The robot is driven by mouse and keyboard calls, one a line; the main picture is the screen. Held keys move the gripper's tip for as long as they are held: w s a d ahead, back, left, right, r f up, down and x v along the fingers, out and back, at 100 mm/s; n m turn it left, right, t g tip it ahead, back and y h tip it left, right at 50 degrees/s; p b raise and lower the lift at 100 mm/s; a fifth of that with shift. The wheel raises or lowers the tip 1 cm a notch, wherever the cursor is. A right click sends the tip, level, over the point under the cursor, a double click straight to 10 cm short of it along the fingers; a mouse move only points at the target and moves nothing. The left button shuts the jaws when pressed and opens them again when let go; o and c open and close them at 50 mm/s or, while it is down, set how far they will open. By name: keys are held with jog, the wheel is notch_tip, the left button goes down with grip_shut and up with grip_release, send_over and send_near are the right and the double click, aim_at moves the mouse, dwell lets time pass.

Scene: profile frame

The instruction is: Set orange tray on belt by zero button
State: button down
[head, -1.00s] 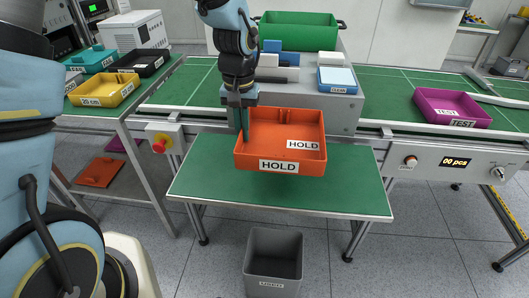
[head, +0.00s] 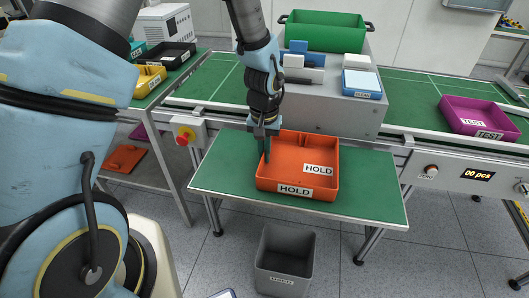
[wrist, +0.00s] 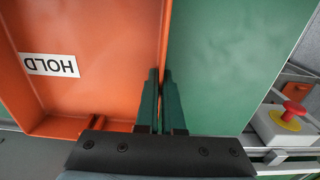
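The orange tray (head: 297,148), labelled HOLD, is at the green side table (head: 365,195) in front of the belt. It looks level and low over the tabletop; I cannot tell for sure whether it touches. My gripper (head: 265,152) is at the tray's left wall, with its fingers pointing down. In the wrist view, the fingers (wrist: 160,100) are close together with the wall of the tray (wrist: 100,95) between them. The green belt (head: 410,98) runs behind the table. A small round button (head: 431,170) is on the belt's front panel, right of the tray; its label is too small to read surely.
A purple TEST tray (head: 478,115) lies on the belt at right. A grey machine (head: 330,105) with a green crate (head: 325,35) stands behind my tray. A red knob (head: 183,138) is at left; a grey bin (head: 286,255) stands below the table. The table's right part is clear.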

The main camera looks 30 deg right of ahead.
jog(key=c, duration=1)
grip_release()
jog(key=shift+f, duration=0.1)
jog(key=shift+c, duration=0.2)
notch_tip(320, 180, up, 12)
jog(key=b, duration=0.3)
jog(key=w+a+r+n, duration=0.1)
jog(key=w+a, duration=0.2)
jog(key=a, duration=0.6)
jog(key=w+a+n, duration=0.2)
jog(key=w+a, duration=0.1)
jog(key=a, duration=0.6)
jog(key=shift+r+n+t, duration=0.3)
jog(key=shift+r+t, duration=0.05)
jog(key=shift+t, duration=0.05)
jog(key=shift+o, duration=0.4)
jog(key=s+a+n, duration=0.2)
jog(key=a+n, duration=0.1)
jog(key=a, duration=1.1)
jog(key=shift+s+t, duration=0.35)
jog(key=shift+t, duration=0.05)
